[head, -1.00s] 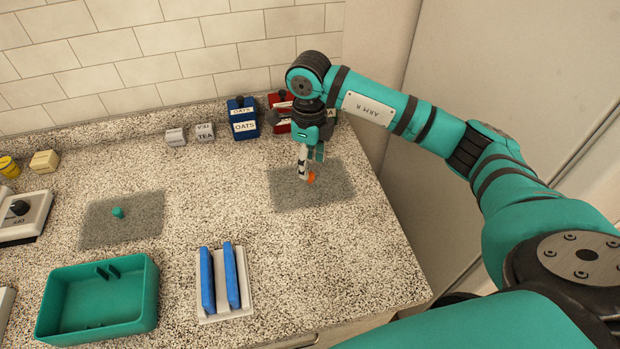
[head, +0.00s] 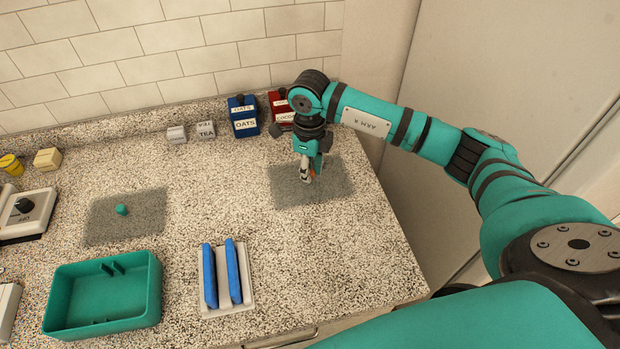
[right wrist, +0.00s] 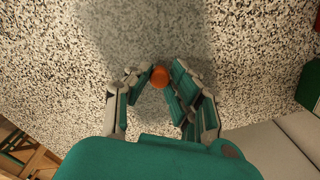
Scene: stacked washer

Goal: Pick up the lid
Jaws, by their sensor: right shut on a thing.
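My right gripper (head: 308,178) is low over the right grey patch on the counter. Its fingers are shut on a small round orange thing (right wrist: 160,77) between the fingertips in the right wrist view. I cannot tell whether this is a lid or whether it still touches the counter. A blue OATS canister (head: 244,123) with a dark knob on top stands at the back wall. A red canister (head: 280,112) stands beside it, partly hidden by my arm. My left gripper is not in view.
A teal ball-like piece (head: 121,209) lies on the left grey patch (head: 104,232). A teal tray (head: 80,325) and a white rack with two blue slabs (head: 222,312) stand in front. Small TEA boxes (head: 205,130) stand at the back. The counter's right edge is near my arm.

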